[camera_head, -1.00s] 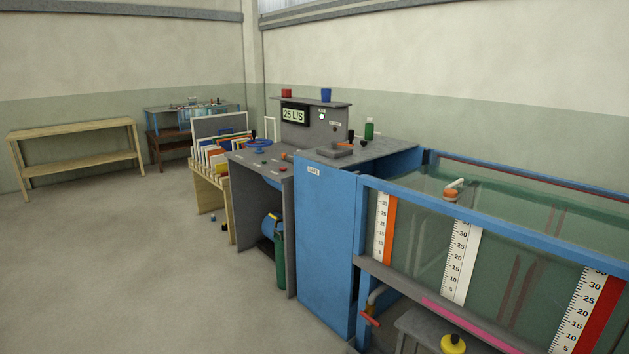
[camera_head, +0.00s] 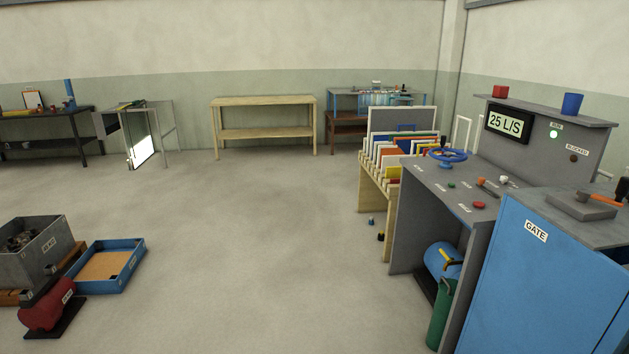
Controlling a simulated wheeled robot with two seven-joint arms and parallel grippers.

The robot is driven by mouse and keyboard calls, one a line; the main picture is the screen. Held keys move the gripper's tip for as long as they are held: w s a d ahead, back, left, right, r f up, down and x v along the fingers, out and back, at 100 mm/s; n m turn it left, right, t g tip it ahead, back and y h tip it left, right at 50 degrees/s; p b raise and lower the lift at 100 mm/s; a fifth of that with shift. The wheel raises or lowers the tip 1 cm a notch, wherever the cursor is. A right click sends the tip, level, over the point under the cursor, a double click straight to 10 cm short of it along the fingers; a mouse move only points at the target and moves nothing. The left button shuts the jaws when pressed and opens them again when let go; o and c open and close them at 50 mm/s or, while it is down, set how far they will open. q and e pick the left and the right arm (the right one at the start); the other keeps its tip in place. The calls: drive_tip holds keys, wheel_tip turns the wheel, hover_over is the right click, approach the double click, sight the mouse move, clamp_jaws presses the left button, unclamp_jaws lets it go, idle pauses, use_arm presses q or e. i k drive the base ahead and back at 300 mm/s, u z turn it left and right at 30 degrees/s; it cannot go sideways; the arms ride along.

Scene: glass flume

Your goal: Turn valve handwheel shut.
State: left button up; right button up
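The blue valve handwheel (camera_head: 447,155) lies flat on top of the grey control desk (camera_head: 437,180) at the right of the head view. Whether it is open or shut cannot be told from here. The display (camera_head: 507,123) on the upright panel behind it reads 25 L/S. A green lamp (camera_head: 553,134) on that panel looks lit, and a dark red one (camera_head: 573,158) looks unlit. Neither of my grippers is in view.
A blue cabinet marked GATE (camera_head: 538,265) adjoins the desk at right. A green cylinder (camera_head: 440,315) stands at the desk's foot. A rack of coloured boards (camera_head: 377,190) stands behind. A blue tray (camera_head: 107,266) and grey bin (camera_head: 38,245) lie at left. The middle floor is clear.

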sight(447, 155)
drive_tip(key=u, duration=0.45)
drive_tip(key=i, duration=4.1)
drive_tip(key=z, duration=1)
drive_tip(key=i, duration=1.3)
drive_tip(key=z, duration=1.85)
drive_tip(key=i, duration=0.65)
drive_tip(key=z, duration=0.4)
drive_tip(key=k, duration=0.3)
drive_tip(key=z, duration=0.25)
drive_tip(key=i, duration=0.95)
drive_tip(key=u, duration=0.6)
